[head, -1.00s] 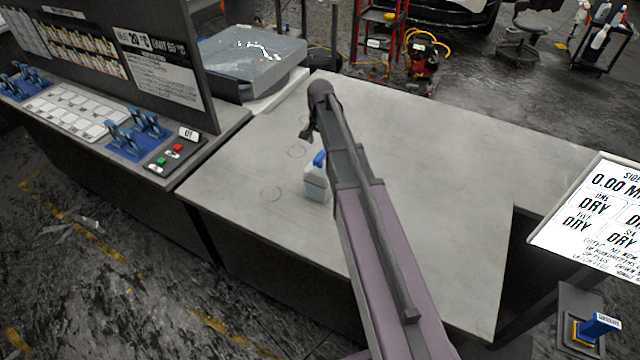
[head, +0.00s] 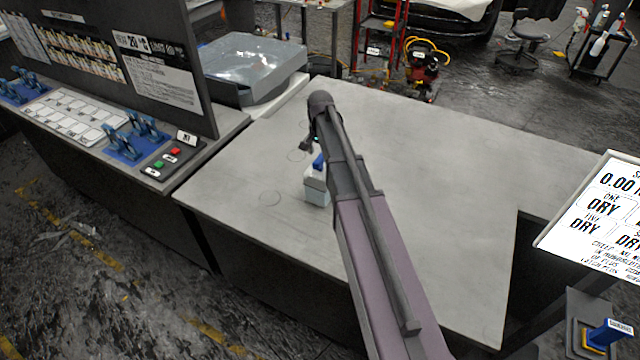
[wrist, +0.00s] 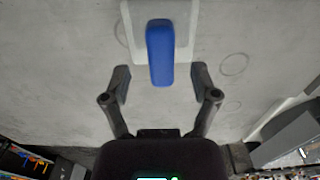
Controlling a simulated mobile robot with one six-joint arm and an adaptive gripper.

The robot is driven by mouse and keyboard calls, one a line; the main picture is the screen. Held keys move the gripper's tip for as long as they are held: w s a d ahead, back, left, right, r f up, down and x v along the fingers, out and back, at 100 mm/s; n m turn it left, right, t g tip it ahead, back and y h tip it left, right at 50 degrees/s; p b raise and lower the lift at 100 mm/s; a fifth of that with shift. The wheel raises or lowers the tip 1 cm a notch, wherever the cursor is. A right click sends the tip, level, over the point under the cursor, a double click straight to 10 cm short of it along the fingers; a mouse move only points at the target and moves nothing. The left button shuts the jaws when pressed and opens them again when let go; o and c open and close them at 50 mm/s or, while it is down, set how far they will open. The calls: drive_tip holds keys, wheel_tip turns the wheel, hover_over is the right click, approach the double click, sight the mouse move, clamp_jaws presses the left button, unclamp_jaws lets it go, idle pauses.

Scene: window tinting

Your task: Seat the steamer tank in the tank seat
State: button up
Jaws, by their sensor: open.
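The steamer tank (head: 317,190), a pale translucent box with a blue handle, stands on the grey workbench (head: 420,170), partly hidden behind my arm in the head view. In the wrist view its blue handle (wrist: 160,52) lies ahead of and between the fingertips of my gripper (wrist: 160,84), with the white tank body (wrist: 186,50) behind it. The fingers are apart on either side of the handle's near end, and no contact shows. In the head view my gripper (head: 306,146) is above the bench by the tank. I cannot make out the tank seat for certain.
A control console with red and green buttons (head: 165,158) stands at the left. A clear-covered grey tray (head: 252,65) sits at the back left. A white display panel (head: 600,215) and a labelled blue-handled piece (head: 612,332) are at the right. Most of the bench is bare.

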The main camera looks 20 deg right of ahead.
sight(320, 178)
drive_tip(key=shift+f+b, duration=2.55)
drive_tip(key=shift+f, duration=0.05)
drive_tip(key=shift+c, duration=0.2)
clamp_jaws()
